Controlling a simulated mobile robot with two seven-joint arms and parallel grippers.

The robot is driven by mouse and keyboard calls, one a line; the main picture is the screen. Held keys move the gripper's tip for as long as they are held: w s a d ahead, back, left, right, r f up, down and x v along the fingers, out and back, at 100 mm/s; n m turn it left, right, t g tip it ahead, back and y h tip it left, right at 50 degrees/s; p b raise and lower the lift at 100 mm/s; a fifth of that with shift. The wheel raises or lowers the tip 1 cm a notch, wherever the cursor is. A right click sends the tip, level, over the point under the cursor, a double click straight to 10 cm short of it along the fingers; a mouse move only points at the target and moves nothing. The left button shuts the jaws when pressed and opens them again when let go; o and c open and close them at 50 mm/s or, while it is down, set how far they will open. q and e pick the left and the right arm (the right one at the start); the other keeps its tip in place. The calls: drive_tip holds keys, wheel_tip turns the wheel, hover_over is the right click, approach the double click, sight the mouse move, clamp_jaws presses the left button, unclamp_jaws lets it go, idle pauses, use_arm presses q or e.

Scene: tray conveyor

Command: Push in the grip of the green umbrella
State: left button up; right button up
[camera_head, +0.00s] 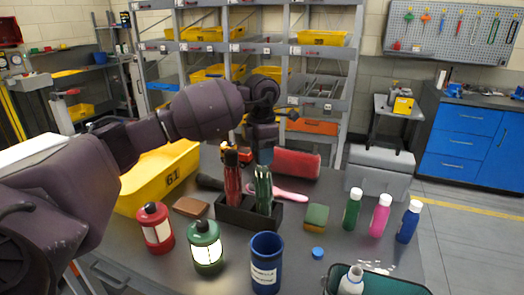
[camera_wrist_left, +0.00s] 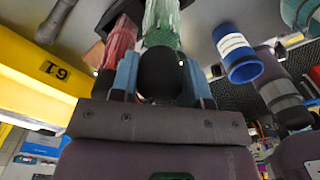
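The green umbrella (camera_head: 264,192) stands upright in a black holder (camera_head: 234,218), beside the red umbrella (camera_head: 232,182). My left gripper (camera_head: 264,154) is right above the green umbrella and hides its top in the head view. In the left wrist view, the two blue fingers of my left gripper (camera_wrist_left: 162,80) stand apart, on either side of a round black grip (camera_wrist_left: 160,72). The green canopy (camera_wrist_left: 162,22) shows beyond the grip. I cannot tell whether the fingers press on it. The red umbrella (camera_wrist_left: 117,42) is close by the left finger. My right gripper is not in view.
A yellow bin (camera_head: 160,178) stands at the left. A sponge (camera_head: 316,218) and several bottles (camera_head: 380,214) are at the right. A red roll (camera_head: 296,164) lies behind.

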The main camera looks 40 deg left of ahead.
use_arm(q)
drive_tip(key=o, duration=0.4)
drive_tip(key=shift+r, duration=5.45)
